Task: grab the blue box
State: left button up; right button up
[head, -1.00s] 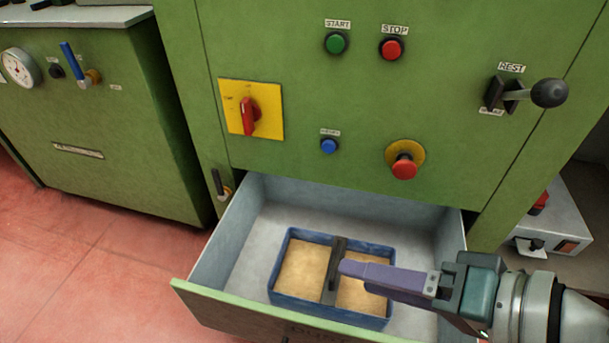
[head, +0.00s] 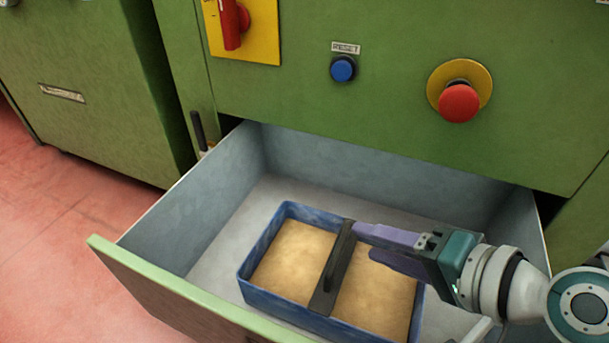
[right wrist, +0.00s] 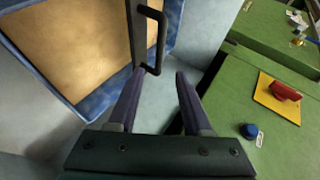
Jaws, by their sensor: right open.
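The blue box (head: 285,307) sits in the open drawer, filled with flat tan material in two compartments. A dark bar with a raised handle (head: 329,275) crosses its middle. My right gripper (head: 362,241) is open and empty, coming in from the right over the box, its fingertips by the bar's far end. In the right wrist view, the handle (right wrist: 157,40) ends close to the left fingertip, and the box (right wrist: 97,104) lies to the left. Whether the fingers touch the handle cannot be told. My gripper hides part of the box's right side. My left gripper is not in view.
The grey drawer (head: 210,185) has walls around the box, with free floor to its left and behind. The green machine front (head: 400,130) rises behind, with a blue reset button (head: 343,68) and a red mushroom button (head: 459,102) above the drawer.

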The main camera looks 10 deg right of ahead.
aim_at(349, 233)
jog(key=b+x, duration=0.2)
jog(key=x, duration=0.2)
jog(key=shift+w+f, duration=0.2)
jog(key=shift+w, duration=0.2)
jog(key=shift+s+d, duration=0.1)
jog(key=shift+d, duration=0.05)
jog(key=c, duration=0.3)
grip_shut()
dwell(0.6)
